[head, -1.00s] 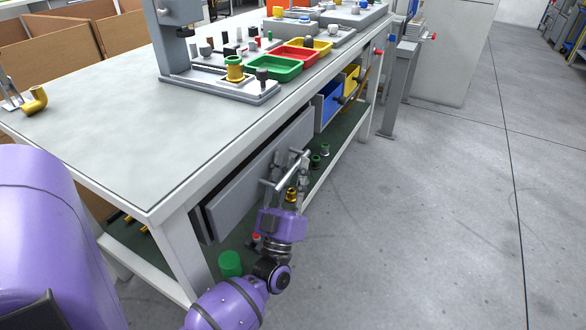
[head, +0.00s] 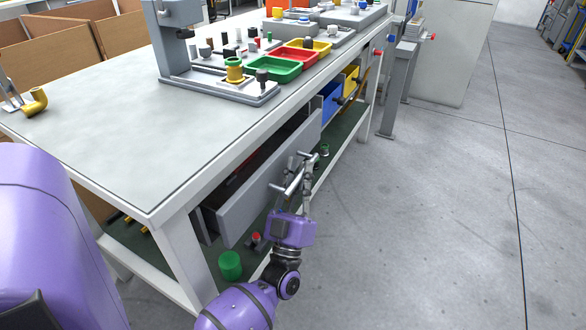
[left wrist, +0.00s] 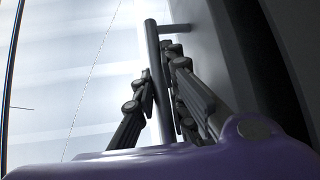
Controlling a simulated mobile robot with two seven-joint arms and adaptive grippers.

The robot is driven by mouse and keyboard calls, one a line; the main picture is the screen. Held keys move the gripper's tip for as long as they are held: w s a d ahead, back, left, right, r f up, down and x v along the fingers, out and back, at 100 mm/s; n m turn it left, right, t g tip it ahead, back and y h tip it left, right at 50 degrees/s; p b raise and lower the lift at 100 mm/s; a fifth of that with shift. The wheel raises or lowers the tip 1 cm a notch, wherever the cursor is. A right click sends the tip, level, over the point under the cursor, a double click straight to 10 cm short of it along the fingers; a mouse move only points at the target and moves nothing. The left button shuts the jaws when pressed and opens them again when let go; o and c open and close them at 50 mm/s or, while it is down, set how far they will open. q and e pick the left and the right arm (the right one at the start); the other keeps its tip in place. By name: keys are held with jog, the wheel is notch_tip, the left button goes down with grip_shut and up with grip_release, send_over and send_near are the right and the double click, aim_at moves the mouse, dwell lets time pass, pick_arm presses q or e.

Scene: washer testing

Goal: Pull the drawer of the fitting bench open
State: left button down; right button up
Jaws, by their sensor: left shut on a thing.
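The fitting bench (head: 110,150) has a grey drawer (head: 262,185) under its top. The drawer stands partly open, with a dark gap between its front and the bench. A bar handle (head: 292,176) is fixed to the drawer front, and the bar (left wrist: 152,45) also shows in the left wrist view. My left gripper (head: 306,170) is at the handle, its fingers on both sides of the bar and shut on it. In the left wrist view the fingers (left wrist: 160,95) close around the bar. My right gripper is not in view.
Green and red trays (head: 275,68) and small fittings stand on the bench top. Blue and yellow bins (head: 331,100) are under it at the far end. A green cylinder (head: 230,265) is on the lower shelf. The floor (head: 430,230) to the right is clear.

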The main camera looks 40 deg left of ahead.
pick_arm(q)
jog(key=w+d, duration=0.2)
jog(key=d, duration=0.9)
jog(key=w+d, duration=0.3)
jog(key=d, duration=0.9)
jog(key=shift+w+b, duration=0.2)
jog(key=shift+b, duration=0.25)
jog(key=shift+a+f, duration=0.1)
jog(key=c, duration=1.8)
grip_release()
jog(key=shift+o, duration=0.2)
